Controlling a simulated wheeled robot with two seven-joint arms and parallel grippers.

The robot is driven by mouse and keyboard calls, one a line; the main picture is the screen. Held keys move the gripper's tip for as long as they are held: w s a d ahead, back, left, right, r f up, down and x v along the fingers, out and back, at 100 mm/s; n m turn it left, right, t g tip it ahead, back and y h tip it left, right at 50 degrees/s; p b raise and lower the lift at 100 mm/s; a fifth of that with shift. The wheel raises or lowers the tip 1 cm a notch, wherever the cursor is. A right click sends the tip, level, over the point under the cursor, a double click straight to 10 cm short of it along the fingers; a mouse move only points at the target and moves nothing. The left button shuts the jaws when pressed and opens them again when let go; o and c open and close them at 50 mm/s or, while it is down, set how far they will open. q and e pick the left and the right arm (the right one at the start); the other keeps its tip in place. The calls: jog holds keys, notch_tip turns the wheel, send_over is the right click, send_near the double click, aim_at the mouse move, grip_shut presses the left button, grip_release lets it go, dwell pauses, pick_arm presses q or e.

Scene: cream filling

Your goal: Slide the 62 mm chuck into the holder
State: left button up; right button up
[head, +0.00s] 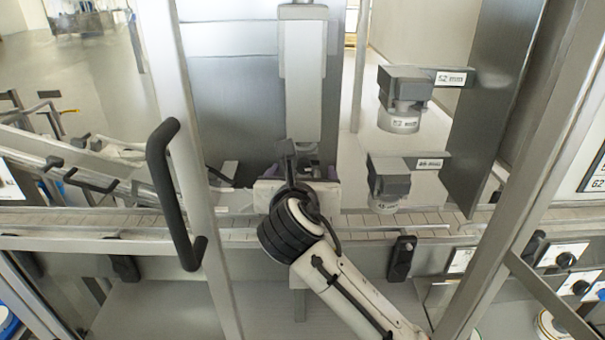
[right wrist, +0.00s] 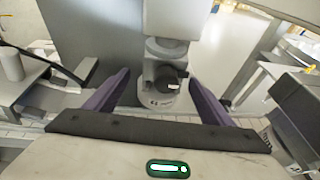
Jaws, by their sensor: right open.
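A grey-white chuck (right wrist: 163,92) with a dark block on its front is at the lower end of a white column (right wrist: 172,18) in the right wrist view. The label on it is too small to read surely. My right gripper (right wrist: 160,77) is open, with one purple finger on each side of the chuck and visible gaps to both. In the head view, my right gripper (head: 305,172) is below the white column (head: 303,85); the chuck there is mostly hidden. Whether the chuck is fully seated cannot be told. My left gripper is not in view.
Right of the column, two grey holders carry chucks: the upper one (head: 405,85) is labelled 52, the lower one (head: 388,178) has an unclear label. A slatted conveyor (head: 380,222) runs below. A frame post (head: 190,150) with a black handle (head: 165,180) stands at left.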

jog(key=shift+f, duration=0.1)
jog(key=v, duration=1)
jog(key=shift+s, duration=0.2)
